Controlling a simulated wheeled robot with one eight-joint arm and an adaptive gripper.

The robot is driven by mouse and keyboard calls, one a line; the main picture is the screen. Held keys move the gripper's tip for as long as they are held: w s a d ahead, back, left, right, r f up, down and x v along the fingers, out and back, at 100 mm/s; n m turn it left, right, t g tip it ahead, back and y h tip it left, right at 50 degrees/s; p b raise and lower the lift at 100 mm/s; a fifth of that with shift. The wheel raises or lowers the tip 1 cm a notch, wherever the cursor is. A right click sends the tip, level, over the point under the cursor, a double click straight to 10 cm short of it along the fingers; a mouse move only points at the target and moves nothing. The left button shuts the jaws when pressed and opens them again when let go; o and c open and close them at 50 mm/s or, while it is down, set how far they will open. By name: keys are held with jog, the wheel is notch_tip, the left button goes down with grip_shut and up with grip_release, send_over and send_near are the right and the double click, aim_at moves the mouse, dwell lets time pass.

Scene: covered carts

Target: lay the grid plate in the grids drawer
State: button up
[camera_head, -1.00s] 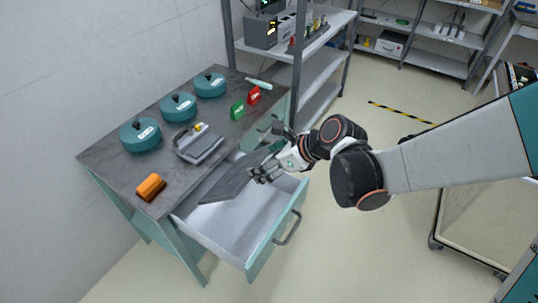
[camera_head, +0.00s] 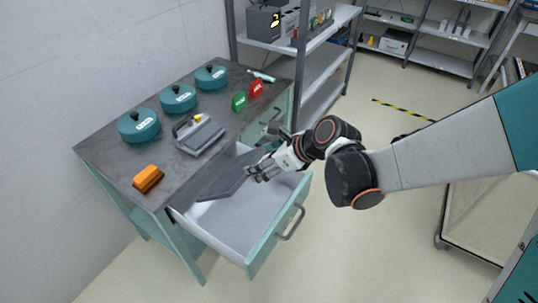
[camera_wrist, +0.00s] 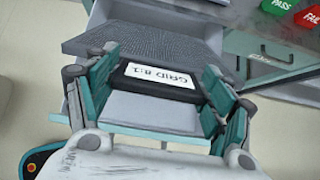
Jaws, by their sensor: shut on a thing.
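The grid plate (camera_head: 222,180) is a flat dark grey panel, held over the open drawer in the head view. In the wrist view the plate (camera_wrist: 150,40) has a fine mesh and a label reading "GRID 8:1" at its near end. My gripper (camera_head: 256,171) is shut on that end; its teal fingers (camera_wrist: 155,95) stand on both sides of the label. The open drawer (camera_head: 245,222) has a pale, bare floor and a teal front with a dark handle. Its own label cannot be seen. Whether the plate touches the drawer is unclear.
On the grey bench top (camera_head: 115,165) stand several teal lidded pots (camera_head: 138,126), an orange block (camera_head: 148,178), a grey device (camera_head: 199,134), and green (camera_head: 239,101) and red (camera_head: 256,88) signs. A metal shelf (camera_head: 318,72) rises behind. Floor right of the drawer is clear.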

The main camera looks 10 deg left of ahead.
jog(key=shift+s+d+f+b+x, duration=0.15)
jog(key=shift+b+x, duration=0.8)
jog(key=shift+x, duration=1.15)
jog(key=shift+d+f+b+x, duration=0.1)
jog(key=shift+b+x, duration=0.8)
jog(key=shift+x, duration=1.15)
jog(key=shift+s+d+f+b+x, duration=0.15)
jog(key=shift+b+x, duration=0.8)
jog(key=shift+x, duration=1.15)
jog(key=shift+w+a, duration=0.1)
jog(key=o, duration=1.2)
